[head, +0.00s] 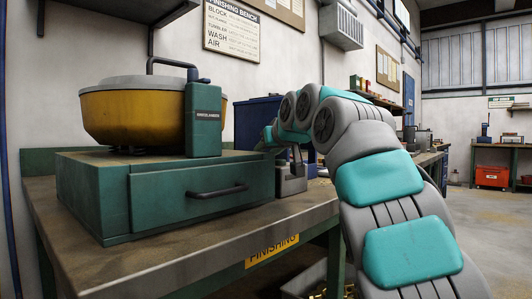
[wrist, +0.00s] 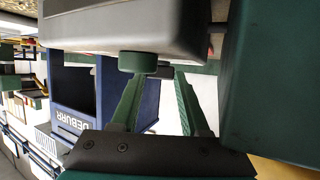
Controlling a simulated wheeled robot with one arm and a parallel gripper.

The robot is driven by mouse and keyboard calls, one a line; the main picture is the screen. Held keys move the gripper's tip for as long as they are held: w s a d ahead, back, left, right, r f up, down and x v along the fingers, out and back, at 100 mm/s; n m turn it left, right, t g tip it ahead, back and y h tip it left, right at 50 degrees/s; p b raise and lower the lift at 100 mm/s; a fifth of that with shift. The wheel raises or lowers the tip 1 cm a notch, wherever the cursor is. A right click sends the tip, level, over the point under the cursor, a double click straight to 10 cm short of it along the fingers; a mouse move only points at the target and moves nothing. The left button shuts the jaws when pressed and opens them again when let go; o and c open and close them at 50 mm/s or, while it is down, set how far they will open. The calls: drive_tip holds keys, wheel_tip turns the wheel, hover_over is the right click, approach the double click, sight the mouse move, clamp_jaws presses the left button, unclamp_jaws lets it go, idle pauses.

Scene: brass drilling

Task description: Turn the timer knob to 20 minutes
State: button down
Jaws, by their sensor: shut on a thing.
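The wrist view is upside down. A grey box (wrist: 120,25) with a round green button (wrist: 137,62) fills its top. My gripper (wrist: 160,74) reaches up to the box with its two green fingers. The tips are closed on a small dark piece (wrist: 159,72), apparently the timer knob, right beside the button. The fingers and box hide most of it, and I cannot read any dial marks or setting. In the head view the grey box (head: 291,183) stands on the bench right of the green tumbler base (head: 90,200); my arm covers part of it.
The bench front (head: 180,260) is clear.

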drive_tip(key=shift+s+a+r+m+t+h+p, duration=0.1)
drive_tip(key=shift+m+t+h+p, duration=0.05)
drive_tip(key=shift+m+h+p, duration=0.35)
drive_tip(key=shift+a+r+m+t+h+p, duration=0.15)
drive_tip(key=shift+m+h+p, duration=0.15)
drive_tip(key=shift+h+p, duration=0.25)
drive_tip(key=shift+p, duration=0.3)
drive_tip(key=shift+f+m+h+p, duration=0.2)
drive_tip(key=shift+m+h+p, duration=0.3)
drive_tip(key=shift+m+h, duration=0.1)
drive_tip(key=shift+c, duration=2)
unclamp_jaws()
drive_tip(key=shift+a+f+b, duration=0.1)
drive_tip(key=shift+f+b, duration=0.05)
drive_tip(key=shift+b, duration=0.25)
